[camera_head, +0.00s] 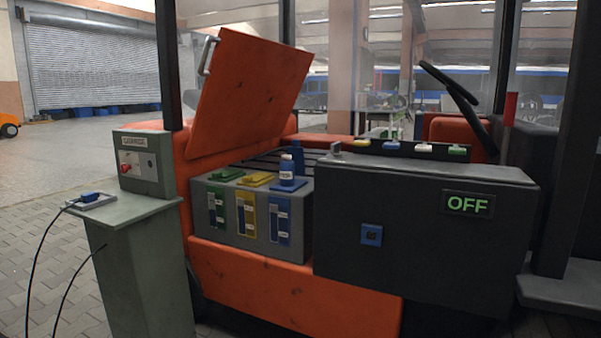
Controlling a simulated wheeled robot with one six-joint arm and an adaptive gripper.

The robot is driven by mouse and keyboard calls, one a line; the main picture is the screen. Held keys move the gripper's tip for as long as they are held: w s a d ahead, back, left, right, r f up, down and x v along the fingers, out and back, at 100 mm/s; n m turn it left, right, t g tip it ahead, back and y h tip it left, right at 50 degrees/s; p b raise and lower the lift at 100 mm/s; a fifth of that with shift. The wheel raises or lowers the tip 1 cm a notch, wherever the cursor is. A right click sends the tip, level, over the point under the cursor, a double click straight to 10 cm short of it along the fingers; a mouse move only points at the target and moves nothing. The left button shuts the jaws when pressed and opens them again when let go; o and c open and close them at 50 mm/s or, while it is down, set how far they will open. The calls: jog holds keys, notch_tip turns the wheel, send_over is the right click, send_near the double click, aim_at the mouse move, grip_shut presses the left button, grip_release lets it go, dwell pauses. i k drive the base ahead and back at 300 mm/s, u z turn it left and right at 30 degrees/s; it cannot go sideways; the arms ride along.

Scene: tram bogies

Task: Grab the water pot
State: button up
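No object plainly labelled as a water pot can be read. A small blue bottle-like container (287,171) with a white label stands upright on the right end of a grey box (203,188), by its blue lid. Its label is too small to read. A darker blue upright shape (298,157) stands just behind it. The box has green (226,174), yellow (258,179) and blue lids, with matching level strips on its front. My gripper is not in view.
The orange vehicle's hood (248,95) is raised behind the box. A dark cabinet (420,220) with an "OFF" sign stands close to the right. A grey pedestal (140,270) with a control box (143,162) and a cabled blue plug (90,197) stands left. Paved floor is clear at far left.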

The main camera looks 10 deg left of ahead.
aim_at(287, 171)
jog(key=i, duration=1.85)
jog(key=u, duration=2.4)
